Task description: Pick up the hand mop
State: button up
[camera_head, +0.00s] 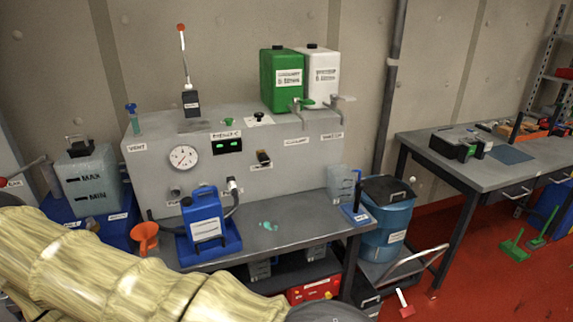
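A small blue tool (357,213) with a flat foot and a thin upright handle stands at the right front corner of the grey bench. It looks most like the hand mop, but its label is too small to read. A clear jug (340,184) stands close behind it, and a blue drum is just to its right, beyond the bench edge. My arm, in a pale yellow sleeve, crosses the lower left. The fingers of my gripper are not in the picture, and nothing is seen touching the blue tool.
The lidded drum (388,220) sits on a trolley. Green brush tools (515,246) are on the red floor. Open floor lies at the lower right.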

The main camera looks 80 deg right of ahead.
aim_at(352, 210)
jog(key=u, duration=0.35)
jog(key=k, duration=1)
jog(key=z, duration=0.8)
